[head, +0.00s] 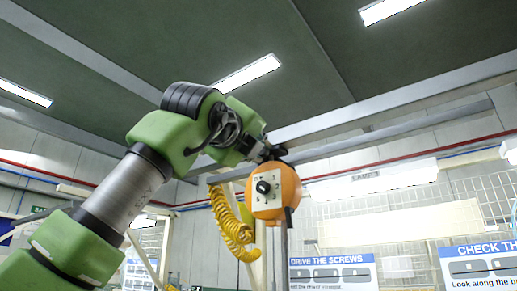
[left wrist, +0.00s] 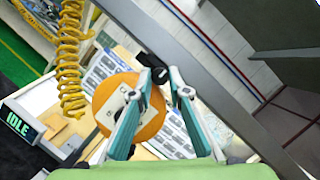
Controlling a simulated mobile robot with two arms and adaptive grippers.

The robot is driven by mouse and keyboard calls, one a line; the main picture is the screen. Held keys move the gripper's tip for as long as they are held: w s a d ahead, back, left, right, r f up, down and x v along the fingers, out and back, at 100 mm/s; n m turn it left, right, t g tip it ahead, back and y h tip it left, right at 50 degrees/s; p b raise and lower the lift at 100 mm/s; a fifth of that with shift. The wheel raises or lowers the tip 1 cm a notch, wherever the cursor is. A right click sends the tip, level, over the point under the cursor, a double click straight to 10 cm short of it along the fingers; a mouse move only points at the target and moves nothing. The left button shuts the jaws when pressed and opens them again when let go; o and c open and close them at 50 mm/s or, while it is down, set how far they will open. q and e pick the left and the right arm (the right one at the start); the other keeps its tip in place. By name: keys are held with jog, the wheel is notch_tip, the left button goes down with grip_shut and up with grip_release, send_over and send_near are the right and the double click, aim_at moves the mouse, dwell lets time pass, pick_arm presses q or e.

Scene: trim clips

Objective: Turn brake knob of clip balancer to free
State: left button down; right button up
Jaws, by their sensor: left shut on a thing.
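The clip balancer (head: 285,186) is a round orange housing hanging high in the head view. A pale plate (head: 248,192) on its face carries a black knob (head: 263,187) with small marks around it. The balancer also shows in the left wrist view (left wrist: 153,118), partly behind one finger. My left gripper (head: 268,153) is at the top of the housing. In the left wrist view its teal fingers (left wrist: 159,82) are on either side of a black fitting (left wrist: 152,70) and shut on it. In the head view the plate's knob stands clear of the fingers. My right gripper is not in view.
A coiled yellow hose (head: 230,220) hangs just left of the balancer. A grey overhead rail (head: 400,125) runs behind it. Instruction boards (head: 333,272) stand at the lower right. An IDLE display (left wrist: 18,124) shows at the left wrist view's left edge.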

pick_arm(q)
jog(key=c, duration=1.9)
grip_release()
jog(key=v, duration=1.2)
